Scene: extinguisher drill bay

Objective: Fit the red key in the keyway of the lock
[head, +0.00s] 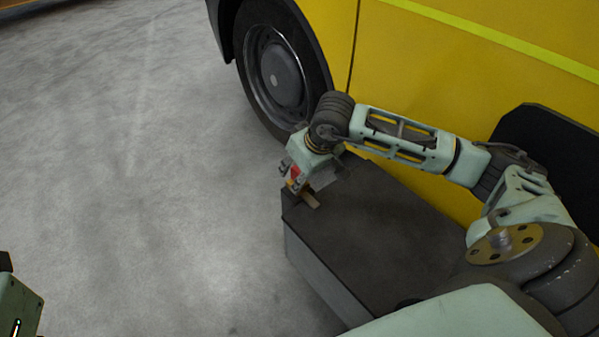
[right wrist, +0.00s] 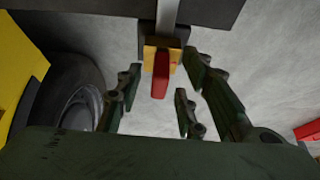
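The red key (right wrist: 161,76) shows in the middle of the right wrist view, against the face of the yellow lock (right wrist: 150,52). I cannot tell how deep it sits in the keyway. A grey bar (right wrist: 167,14) runs from the lock to the top edge. My right gripper (right wrist: 161,64) is open, its dark green fingers on either side of the key with clear gaps.
The dark box (head: 385,225) stands on the grey concrete floor (head: 120,190) beside a yellow vehicle (head: 430,65) with a wheel (head: 280,72). The floor left of the box is clear. Another red object (right wrist: 308,130) shows at the right edge of the wrist view.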

